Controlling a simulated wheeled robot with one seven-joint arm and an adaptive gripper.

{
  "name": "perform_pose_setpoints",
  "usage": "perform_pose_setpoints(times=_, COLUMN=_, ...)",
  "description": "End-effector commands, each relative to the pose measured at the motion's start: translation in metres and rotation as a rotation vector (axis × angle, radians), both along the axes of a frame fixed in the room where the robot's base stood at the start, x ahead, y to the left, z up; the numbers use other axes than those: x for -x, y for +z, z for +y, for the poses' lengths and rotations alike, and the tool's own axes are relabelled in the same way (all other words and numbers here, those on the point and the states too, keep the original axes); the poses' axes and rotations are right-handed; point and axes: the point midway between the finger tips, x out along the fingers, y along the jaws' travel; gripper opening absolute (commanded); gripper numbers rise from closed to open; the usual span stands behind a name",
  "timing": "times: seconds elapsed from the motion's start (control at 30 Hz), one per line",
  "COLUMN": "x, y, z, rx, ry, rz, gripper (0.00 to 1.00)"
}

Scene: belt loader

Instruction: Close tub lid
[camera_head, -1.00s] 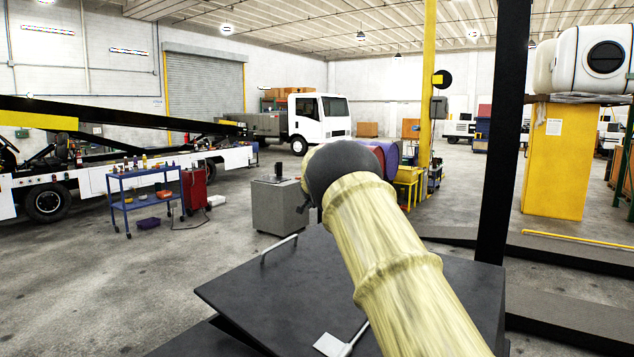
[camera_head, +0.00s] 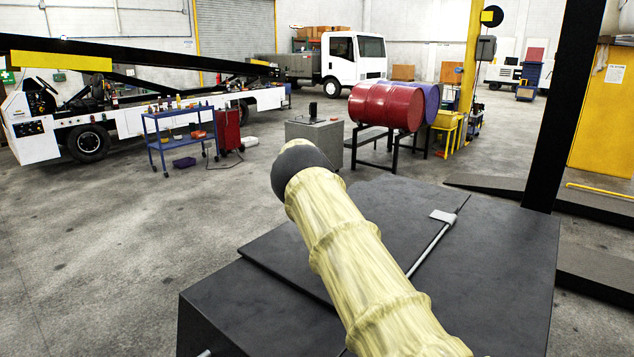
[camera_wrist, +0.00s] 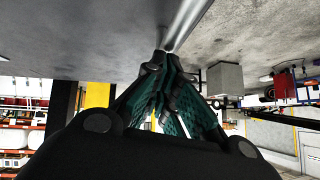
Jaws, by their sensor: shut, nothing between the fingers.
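The tub is a dark box (camera_head: 215,305) at the bottom of the head view, in front of me. Its flat dark lid (camera_head: 275,255) lies over it, with a step showing along the left edge; I cannot tell whether it is fully down. A pale plate with a thin rod (camera_head: 443,216) lies across the dark top, right of my arm. My arm crosses the lid and hides part of it, and my gripper is hidden there. In the wrist view my gripper (camera_wrist: 166,62) is shut and empty, its tips close to a shiny grey bar (camera_wrist: 188,20); contact is unclear.
A black post (camera_head: 565,110) rises at the tub's right. Beyond it stand a grey cabinet (camera_head: 322,135), red drum (camera_head: 385,107) on a rack, and blue cart (camera_head: 180,130). A belt loader (camera_head: 120,120) stands at the left.

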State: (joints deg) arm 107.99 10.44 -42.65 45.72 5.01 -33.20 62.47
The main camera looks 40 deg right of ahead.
Motion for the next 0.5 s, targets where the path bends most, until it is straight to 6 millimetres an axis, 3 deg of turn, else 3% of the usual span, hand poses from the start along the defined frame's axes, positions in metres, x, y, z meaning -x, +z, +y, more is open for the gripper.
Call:
perform_pose_setpoints(times=0.1, x=0.0051, y=-0.0097, z=-0.0050, rx=-0.002, ry=-0.007, rz=0.014, gripper=0.00)
perform_pose_setpoints(times=0.5, x=0.0053, y=-0.0169, z=-0.0022, rx=-0.006, ry=-0.008, rz=0.022, gripper=0.00)
